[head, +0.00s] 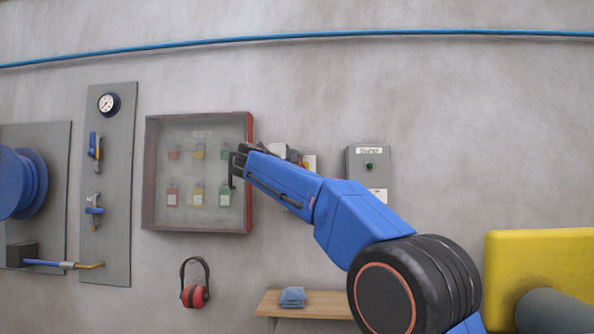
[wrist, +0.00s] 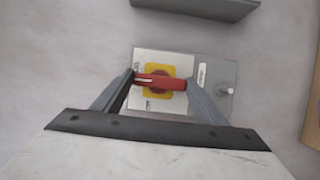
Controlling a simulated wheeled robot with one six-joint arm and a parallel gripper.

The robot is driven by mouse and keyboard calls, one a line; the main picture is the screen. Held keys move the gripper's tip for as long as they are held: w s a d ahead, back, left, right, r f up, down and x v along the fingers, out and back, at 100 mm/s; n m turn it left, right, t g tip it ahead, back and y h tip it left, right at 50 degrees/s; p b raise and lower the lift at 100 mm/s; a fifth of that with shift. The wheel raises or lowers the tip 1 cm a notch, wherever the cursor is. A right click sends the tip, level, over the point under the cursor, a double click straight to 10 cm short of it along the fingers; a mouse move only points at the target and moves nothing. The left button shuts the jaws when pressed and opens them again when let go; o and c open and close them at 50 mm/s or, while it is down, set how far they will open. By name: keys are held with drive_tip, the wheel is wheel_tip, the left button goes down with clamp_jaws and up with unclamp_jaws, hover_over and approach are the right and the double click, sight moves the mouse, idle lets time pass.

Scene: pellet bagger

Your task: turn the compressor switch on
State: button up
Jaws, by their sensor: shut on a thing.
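The compressor switch is a red bar handle (wrist: 172,83) on a yellow square (wrist: 157,93), set on a pale grey plate (wrist: 180,60). The handle lies nearly crosswise in the wrist view. Small dark lettering stands beside the yellow square, with what reads as OFF below it. My gripper (wrist: 160,83) is shut on the red handle, one finger at each end.
A grey box with a green button (head: 370,166) is right of the switch. A glass-fronted cabinet (head: 148,185) with padlocks hangs to the left. Below are red ear defenders (head: 195,295) and a wooden shelf (head: 325,301) with a blue cloth (head: 292,297). The wall above is clear below a blue hose.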

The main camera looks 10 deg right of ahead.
drive_tip(key=shift+f, duration=0.1)
drive_tip(key=o, duration=1.1)
drive_tip(key=shift+c, duration=0.2)
drive_tip(key=v, duration=1.7)
drive_tip(key=shift+s, duration=0.2)
